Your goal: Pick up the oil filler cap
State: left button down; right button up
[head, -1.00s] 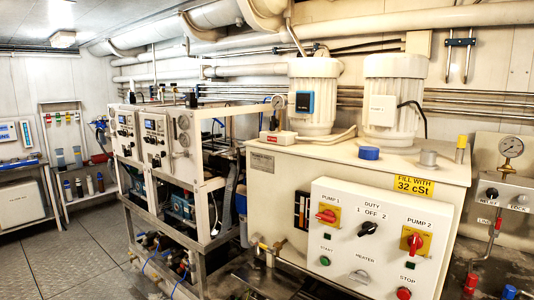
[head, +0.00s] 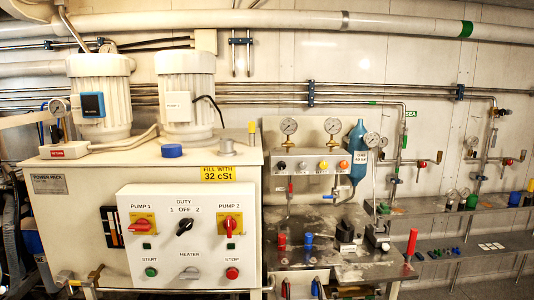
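A round blue cap (head: 172,151), which looks like the oil filler cap, sits on the flat top of the cream power pack tank (head: 110,172). It is near the front edge, left of the yellow "FILL WITH 32 cSt" label (head: 217,173). Nothing is touching it from above. Neither of my grippers shows in the head view.
Two white motors (head: 100,98) stand behind the cap on the tank top. A yellow-topped post (head: 252,133) rises at the tank's back right corner. The pump control panel (head: 187,237) juts from the tank front. A bench with gauges and valves (head: 350,262) stands to the right.

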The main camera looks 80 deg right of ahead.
aim_at(170, 151)
jog(key=z, duration=0.65)
jog(key=i, duration=0.4)
jog(key=z, duration=1.6)
jog(key=k, duration=0.6)
jog(key=z, duration=0.2)
jog(key=i, duration=0.55)
jog(key=u, duration=0.2)
jog(key=k, duration=0.55)
jog(key=z, duration=0.25)
jog(key=i, duration=0.4)
jog(key=u, duration=0.05)
